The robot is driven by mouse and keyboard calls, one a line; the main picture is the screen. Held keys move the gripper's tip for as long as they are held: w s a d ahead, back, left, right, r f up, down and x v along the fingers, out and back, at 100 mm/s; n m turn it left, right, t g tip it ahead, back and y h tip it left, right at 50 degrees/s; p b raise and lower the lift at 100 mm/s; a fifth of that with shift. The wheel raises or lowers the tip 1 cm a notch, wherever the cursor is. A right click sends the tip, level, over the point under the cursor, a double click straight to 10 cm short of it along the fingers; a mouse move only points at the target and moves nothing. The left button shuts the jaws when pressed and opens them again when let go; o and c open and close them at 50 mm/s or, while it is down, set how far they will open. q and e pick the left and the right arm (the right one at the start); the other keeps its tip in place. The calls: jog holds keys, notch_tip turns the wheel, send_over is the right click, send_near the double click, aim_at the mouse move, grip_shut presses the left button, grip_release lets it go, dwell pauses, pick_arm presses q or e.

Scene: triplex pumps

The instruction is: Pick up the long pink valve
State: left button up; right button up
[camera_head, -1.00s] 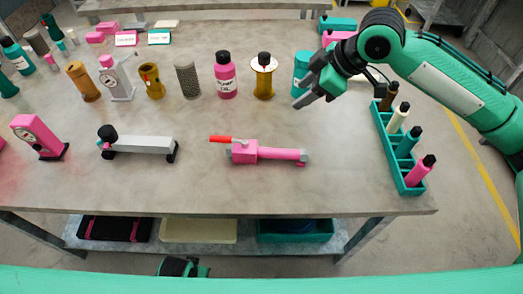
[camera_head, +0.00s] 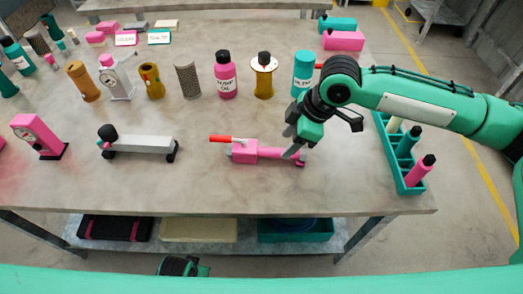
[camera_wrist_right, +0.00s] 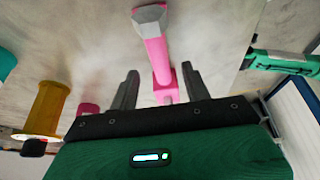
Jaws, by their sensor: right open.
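The long pink valve (camera_head: 268,152) lies flat on the grey table in the head view, with a red lever (camera_head: 230,140) on its left end and a grey tip at its right end. My right gripper (camera_head: 292,143) is above the right part of the valve and partly hides it. In the right wrist view the gripper (camera_wrist_right: 160,85) is open, and the pink valve (camera_wrist_right: 154,52) shows in the gap between its two fingers. I cannot tell whether a finger touches it. My left gripper is not clearly in view.
A teal rack (camera_head: 401,160) with several bottles stands close on the right. A teal can (camera_head: 302,72), a yellow spool (camera_head: 264,78) and a pink bottle (camera_head: 226,76) stand behind the valve. A grey valve-like part (camera_head: 142,145) lies left. The table in front is clear.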

aim_at(281, 150)
jog(key=shift+x, duration=2)
grip_shut()
jog(key=shift+r, duration=0.1)
jog(key=shift+w, duration=0.1)
notch_tip(281, 150, up, 10)
jog(key=shift+f+b, duration=0.3)
jog(key=shift+f, duration=1.2)
jog(key=shift+f, duration=0.35)
jog(key=shift+f+b, duration=0.6)
jog(key=shift+f, duration=1.95)
